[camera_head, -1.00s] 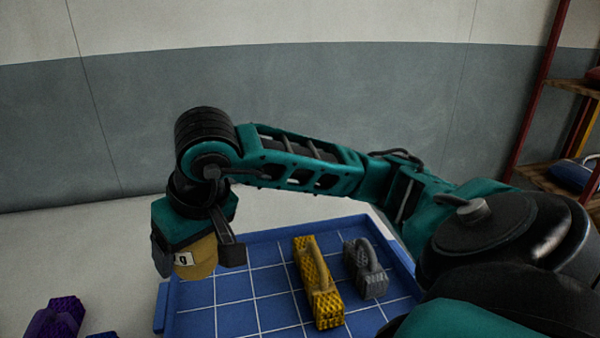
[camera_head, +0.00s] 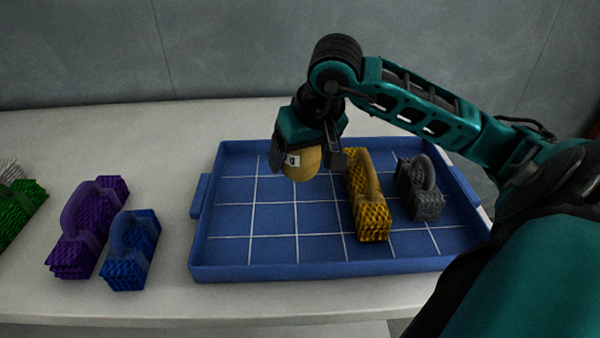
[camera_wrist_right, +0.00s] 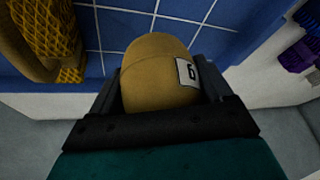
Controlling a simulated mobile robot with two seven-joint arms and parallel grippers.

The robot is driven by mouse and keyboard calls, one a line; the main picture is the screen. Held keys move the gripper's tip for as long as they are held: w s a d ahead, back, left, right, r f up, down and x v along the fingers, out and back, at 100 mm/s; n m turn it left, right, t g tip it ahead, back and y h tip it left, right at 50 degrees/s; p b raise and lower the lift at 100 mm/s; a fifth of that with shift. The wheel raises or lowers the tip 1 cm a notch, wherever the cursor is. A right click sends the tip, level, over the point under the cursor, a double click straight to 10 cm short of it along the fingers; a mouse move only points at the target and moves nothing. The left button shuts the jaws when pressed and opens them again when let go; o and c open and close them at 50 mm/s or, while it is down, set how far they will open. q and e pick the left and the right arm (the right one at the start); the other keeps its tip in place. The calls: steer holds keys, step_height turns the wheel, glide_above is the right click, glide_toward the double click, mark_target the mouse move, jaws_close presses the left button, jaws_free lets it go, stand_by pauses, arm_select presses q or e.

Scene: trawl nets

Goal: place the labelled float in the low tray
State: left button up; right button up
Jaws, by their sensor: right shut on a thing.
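My right gripper (camera_head: 308,160) is shut on a tan, rounded float (camera_head: 306,166) with a small white label bearing one dark character. In the right wrist view the float (camera_wrist_right: 155,75) sits between the two fingers, its label on the right side. The low tray (camera_head: 320,270) is blue with a white grid and a raised rim. The float is held above the tray, left of a yellow handled block. I cannot tell its exact height. My left gripper is not in view.
A yellow handled block (camera_head: 371,220) and a grey one (camera_head: 424,205) stand in the tray's right part. Purple (camera_head: 75,258), blue (camera_head: 125,270) and green (camera_head: 15,212) blocks stand on the white table left of the tray. The tray's left and front cells are clear.

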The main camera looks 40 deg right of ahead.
mark_target(314, 155)
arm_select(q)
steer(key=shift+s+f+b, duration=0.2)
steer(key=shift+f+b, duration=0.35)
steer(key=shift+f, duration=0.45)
arm_select(e)
steer(key=shift+f, duration=3.6)
steer(key=shift+f, duration=0.1)
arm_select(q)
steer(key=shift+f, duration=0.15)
arm_select(e)
steer(key=o, duration=1)
steer(key=shift+s+r, duration=0.15)
steer(key=shift+r, duration=0.35)
steer(key=p+v, duration=0.1)
steer(key=v, duration=1)
steer(key=shift+p, duration=0.4)
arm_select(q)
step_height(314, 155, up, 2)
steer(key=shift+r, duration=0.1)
arm_select(e)
steer(key=shift+r, duration=0.15)
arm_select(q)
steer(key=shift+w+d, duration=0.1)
